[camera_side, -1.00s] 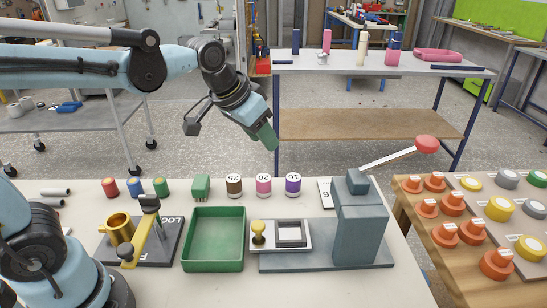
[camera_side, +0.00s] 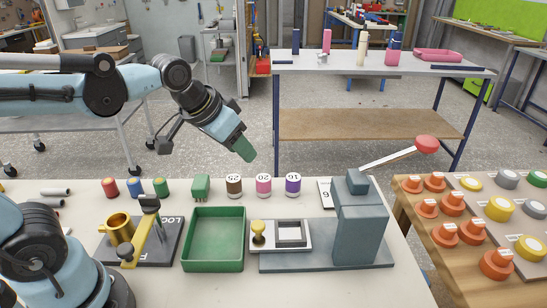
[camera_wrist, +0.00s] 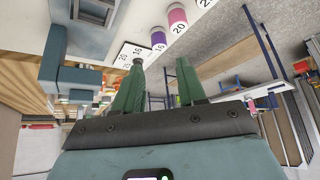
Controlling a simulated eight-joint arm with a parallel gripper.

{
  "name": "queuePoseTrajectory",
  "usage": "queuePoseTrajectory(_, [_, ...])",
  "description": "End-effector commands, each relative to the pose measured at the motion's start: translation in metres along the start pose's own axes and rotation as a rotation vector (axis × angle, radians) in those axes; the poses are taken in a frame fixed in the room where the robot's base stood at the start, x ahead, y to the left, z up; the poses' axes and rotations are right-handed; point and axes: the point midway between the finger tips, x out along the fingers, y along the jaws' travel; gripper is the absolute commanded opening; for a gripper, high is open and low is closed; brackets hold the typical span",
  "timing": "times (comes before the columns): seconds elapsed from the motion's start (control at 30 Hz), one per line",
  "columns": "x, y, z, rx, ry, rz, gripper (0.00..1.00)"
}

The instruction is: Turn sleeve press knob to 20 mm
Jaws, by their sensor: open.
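The sleeve press (camera_side: 360,225) is a grey-blue column on a base plate, with a lever ending in a red ball. A white numbered plate (camera_side: 325,194) shows at its left back side, partly hidden by the column. In the wrist view the plate (camera_wrist: 126,54) shows 20 and 16, and a small grey knob (camera_wrist: 138,62) appears at its edge near the left fingertip. I cannot read the knob's setting. My gripper (camera_side: 243,155) has green fingers, is open and empty, and hangs in the air left of the press, above the sleeves. It also shows in the wrist view (camera_wrist: 160,64).
Brown 25 (camera_side: 234,186), pink 20 (camera_side: 263,186) and purple 16 (camera_side: 293,185) sleeves stand at the table's back edge. A green tray (camera_side: 214,262) lies left of the press base. A brass cup fixture (camera_side: 121,228) stands further left. The lever (camera_side: 390,157) juts out right.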

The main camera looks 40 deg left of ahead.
Motion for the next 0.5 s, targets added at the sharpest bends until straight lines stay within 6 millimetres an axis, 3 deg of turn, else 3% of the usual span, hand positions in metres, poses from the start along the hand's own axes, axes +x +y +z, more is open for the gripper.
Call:
queuePoseTrajectory(0.27, [0.016,0.017,-0.059,-0.056,-0.052,-0.014,0.4])
queuePoseTrajectory(0.5, [0.052,0.043,-0.114,-0.132,-0.105,-0.047,0.4])
